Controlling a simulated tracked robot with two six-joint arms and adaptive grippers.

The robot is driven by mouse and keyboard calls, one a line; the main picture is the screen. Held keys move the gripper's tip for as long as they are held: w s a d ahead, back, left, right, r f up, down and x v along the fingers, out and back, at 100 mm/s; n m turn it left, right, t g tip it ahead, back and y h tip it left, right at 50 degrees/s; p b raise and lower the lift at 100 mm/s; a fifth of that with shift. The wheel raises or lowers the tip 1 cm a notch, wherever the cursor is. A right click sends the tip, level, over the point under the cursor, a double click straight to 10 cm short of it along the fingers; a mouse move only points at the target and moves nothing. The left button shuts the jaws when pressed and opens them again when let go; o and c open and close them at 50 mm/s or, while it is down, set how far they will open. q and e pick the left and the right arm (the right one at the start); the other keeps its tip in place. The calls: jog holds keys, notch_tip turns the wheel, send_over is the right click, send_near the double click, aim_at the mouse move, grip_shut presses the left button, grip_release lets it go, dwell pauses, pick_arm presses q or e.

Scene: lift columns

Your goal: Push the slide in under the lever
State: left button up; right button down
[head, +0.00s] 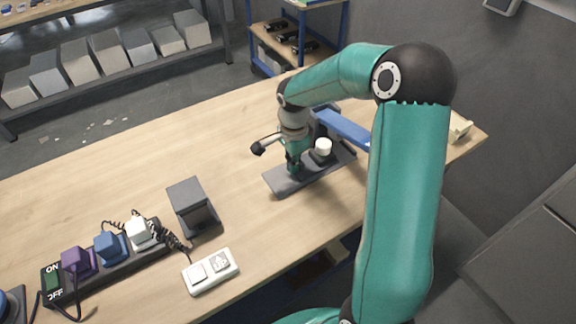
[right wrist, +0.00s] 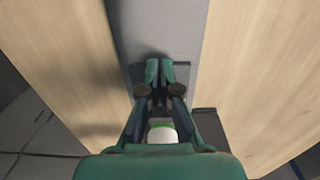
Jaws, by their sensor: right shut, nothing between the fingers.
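A long dark grey base (head: 284,181) lies near the right part of the table. It also shows as a grey strip in the right wrist view (right wrist: 160,22). A white cylinder (head: 323,147) stands on it, and in the right wrist view a white and green top (right wrist: 162,134) shows below the fingers. A blue lever (head: 343,127) slopes over the base's far end, partly hidden by my right arm. I cannot clearly tell the slide from the base. My right gripper (head: 295,167) is shut and empty, low over the base, left of the cylinder; its fingertips also show in the right wrist view (right wrist: 160,68). My left gripper is out of view.
A dark grey block-like stand (head: 191,205), a power strip (head: 104,272) with several plugs and a white two-button switch box (head: 210,271) are at the front left. A small cream object (head: 461,131) lies at the right end. The table's middle is clear.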

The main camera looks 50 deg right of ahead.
aim_at(306, 165)
jog(key=shift+s+d, duration=0.2)
jog(key=shift+d, duration=0.5)
jog(key=shift+s+d, duration=0.25)
jog(key=shift+d, duration=0.4)
jog(key=shift+s+d, duration=0.2)
jog(key=shift+d, duration=0.5)
jog(key=shift+w+a, duration=0.1)
jog(key=shift+a, duration=0.2)
jog(key=shift+r+p, duration=1.7)
jog(key=shift+r, duration=1.3)
